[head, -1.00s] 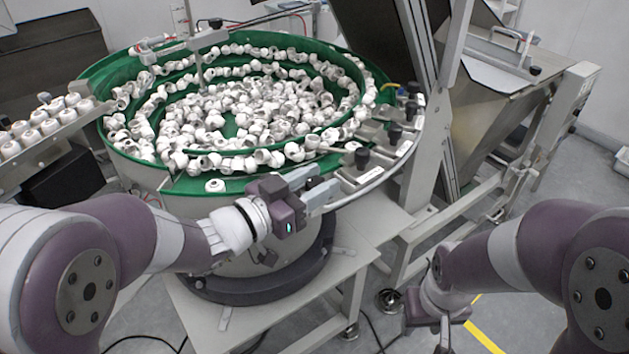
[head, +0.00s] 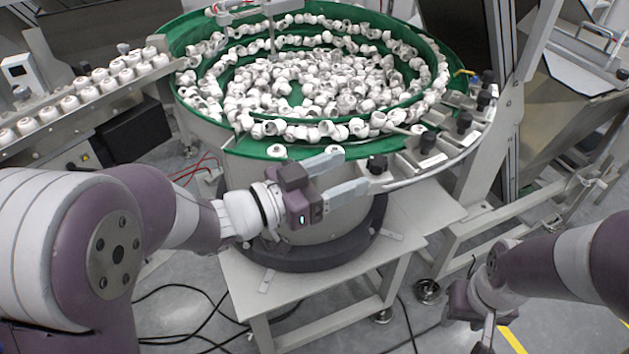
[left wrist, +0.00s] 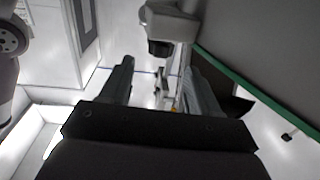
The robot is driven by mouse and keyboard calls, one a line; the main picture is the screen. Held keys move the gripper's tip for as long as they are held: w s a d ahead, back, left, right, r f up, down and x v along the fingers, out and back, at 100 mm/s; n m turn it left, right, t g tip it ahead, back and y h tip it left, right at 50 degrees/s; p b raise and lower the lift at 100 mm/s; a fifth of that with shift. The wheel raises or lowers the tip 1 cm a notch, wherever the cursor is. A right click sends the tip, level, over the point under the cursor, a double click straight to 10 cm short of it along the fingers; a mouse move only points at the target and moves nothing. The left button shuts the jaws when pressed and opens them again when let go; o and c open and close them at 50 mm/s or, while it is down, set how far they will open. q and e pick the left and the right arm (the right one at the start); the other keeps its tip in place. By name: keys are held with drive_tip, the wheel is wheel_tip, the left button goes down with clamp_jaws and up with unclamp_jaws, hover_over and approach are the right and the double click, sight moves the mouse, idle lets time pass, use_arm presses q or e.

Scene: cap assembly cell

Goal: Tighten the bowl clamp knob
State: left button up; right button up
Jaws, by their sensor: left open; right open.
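The bowl feeder (head: 221,149) has a green rim and several black knobs on grey clamp blocks along its right front side. The nearest black knob (head: 377,164) stands upright on its clamp block at the front. My left gripper (head: 356,170) is open and empty, just left of this knob, with its fingers pointing towards it. In the left wrist view a dark knob (left wrist: 160,48) under a pale grey part shows beyond the fingertips, apart from both fingers. My right gripper (head: 486,336) is open, low at the lower right, far from the bowl; its fingers are only partly visible.
More knobs (head: 428,142) sit close behind along the curved rail. White caps (head: 310,85) fill the bowl. A sloped track of caps (head: 88,93) is at the left. The bowl stands on a pale table (head: 415,215); cables lie on the floor.

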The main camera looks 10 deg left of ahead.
use_arm(q)
drive_tip(key=v, duration=0.5)
drive_tip(key=shift+s+a, duration=0.15)
drive_tip(key=shift+a, duration=0.05)
drive_tip(key=shift+o, duration=0.2)
drive_tip(key=shift+d+r, duration=0.1)
drive_tip(key=w+d+r+n+t+p, duration=0.1)
drive_tip(key=w+d+r+n+t, duration=0.1)
drive_tip(key=d+r+t, duration=0.3)
drive_tip(key=n+t+y+p, duration=0.1)
drive_tip(key=n+y+p, duration=0.1)
drive_tip(key=n+y, duration=0.75)
approach(376, 168)
drive_tip(key=w+y, duration=0.1)
drive_tip(key=w, duration=0.2)
drive_tip(key=w+d+m+y, duration=0.1)
drive_tip(key=w, duration=0.2)
drive_tip(key=w+d+m+y, duration=0.1)
drive_tip(key=w, duration=0.2)
drive_tip(key=shift+w+d+m, duration=0.1)
drive_tip(key=shift+w+m, duration=0.15)
drive_tip(key=shift+w, duration=0.15)
